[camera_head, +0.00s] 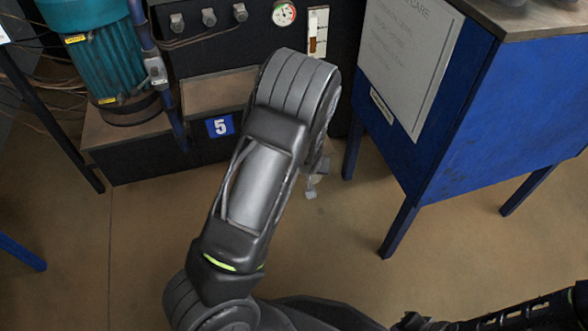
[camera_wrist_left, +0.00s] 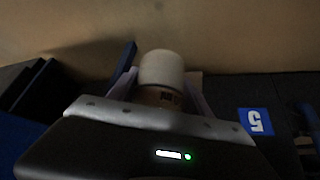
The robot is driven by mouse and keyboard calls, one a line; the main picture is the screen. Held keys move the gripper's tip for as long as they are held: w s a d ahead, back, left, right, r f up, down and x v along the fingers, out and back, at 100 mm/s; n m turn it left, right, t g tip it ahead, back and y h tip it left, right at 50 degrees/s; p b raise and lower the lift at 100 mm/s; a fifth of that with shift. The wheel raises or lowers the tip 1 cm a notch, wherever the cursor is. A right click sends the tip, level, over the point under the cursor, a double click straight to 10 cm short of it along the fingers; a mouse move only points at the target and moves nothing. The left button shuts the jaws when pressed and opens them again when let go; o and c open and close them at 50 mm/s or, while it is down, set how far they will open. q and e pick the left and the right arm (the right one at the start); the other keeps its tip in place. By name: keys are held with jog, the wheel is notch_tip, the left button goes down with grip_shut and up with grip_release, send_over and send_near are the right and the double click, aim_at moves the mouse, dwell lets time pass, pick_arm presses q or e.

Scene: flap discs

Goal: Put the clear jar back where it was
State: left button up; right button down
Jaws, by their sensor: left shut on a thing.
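My left gripper (camera_wrist_left: 160,80) is shut on a jar with a pale, rounded cap (camera_wrist_left: 162,68) in the left wrist view. Below the cap, a brownish body with dark print shows between the fingers; the rest is hidden by the gripper's housing. I cannot tell from this view whether the jar is clear. In the head view my left arm hides most of this gripper and the jar; only a small grey part shows beside the arm. A dark part of my right arm reaches in at the lower right, and its gripper's state is unclear.
A blue cabinet (camera_head: 480,130) with a white sign (camera_head: 405,60) stands at the right. A dark machine with a blue "5" label (camera_head: 219,126), a gauge (camera_head: 283,13) and a teal motor (camera_head: 95,50) stands at the back. Brown floor (camera_head: 330,235) lies open between them.

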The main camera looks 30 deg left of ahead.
pick_arm(q)
jog(key=w+d+r+m+h, duration=0.1)
jog(key=w+d+r+m, duration=0.1)
jog(key=d+r, duration=0.4)
jog(key=w+d+r+m+h, duration=0.1)
jog(key=d+r, duration=0.6)
jog(key=r, duration=0.8)
jog(key=shift+w+d+r+m+t, duration=0.2)
jog(key=shift+w+r+m+t, duration=0.15)
jog(key=shift+w+m, duration=0.7)
jog(key=shift+w, duration=0.15)
